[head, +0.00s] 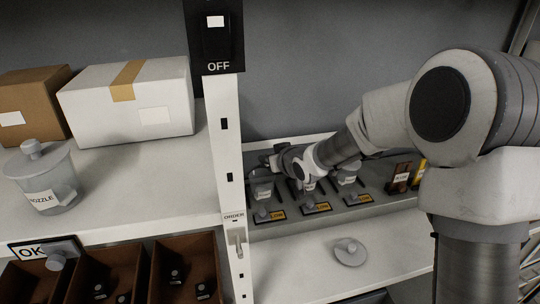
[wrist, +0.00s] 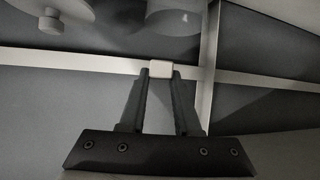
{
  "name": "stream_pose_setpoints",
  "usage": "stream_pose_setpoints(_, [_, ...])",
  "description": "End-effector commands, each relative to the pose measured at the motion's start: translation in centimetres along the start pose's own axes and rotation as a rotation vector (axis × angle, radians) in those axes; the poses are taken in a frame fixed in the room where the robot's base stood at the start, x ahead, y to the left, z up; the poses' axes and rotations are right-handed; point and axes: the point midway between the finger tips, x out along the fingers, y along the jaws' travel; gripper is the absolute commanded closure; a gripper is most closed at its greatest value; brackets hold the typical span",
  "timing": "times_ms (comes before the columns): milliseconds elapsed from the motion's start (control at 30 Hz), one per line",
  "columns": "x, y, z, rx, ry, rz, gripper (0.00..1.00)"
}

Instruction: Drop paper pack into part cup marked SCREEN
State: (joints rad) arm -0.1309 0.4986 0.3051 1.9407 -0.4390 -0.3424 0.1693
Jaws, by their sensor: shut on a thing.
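My gripper (wrist: 161,72) is shut on a small pale block, which looks like the paper pack (wrist: 161,69), at its fingertips in the wrist view. In the head view my gripper (head: 272,160) is at the back shelf, above and beside the leftmost of several small labelled cups; the pack cannot be made out there. The left cup (head: 261,190), middle cup (head: 309,184) and right cup (head: 348,174) stand in a row.
A loose round lid (head: 349,252) lies on the shelf in front of the row. A lidded NOZZLE cup (head: 42,183), a white box (head: 130,98) and a brown box (head: 32,100) stand left of the white post (head: 227,150). Brown bins (head: 110,262) sit below.

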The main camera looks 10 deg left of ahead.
Motion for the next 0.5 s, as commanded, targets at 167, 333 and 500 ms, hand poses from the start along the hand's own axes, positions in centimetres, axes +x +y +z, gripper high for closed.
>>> stream_pose_setpoints(167, [0.04, 0.01, 0.06, 0.000, 0.001, 0.000, 1.00])
stream_pose_setpoints(333, [0.03, 0.02, 0.05, 0.000, 0.001, 0.001, 0.53])
stream_pose_setpoints(500, [0.03, 0.03, 0.05, 0.000, 0.001, 0.001, 0.34])
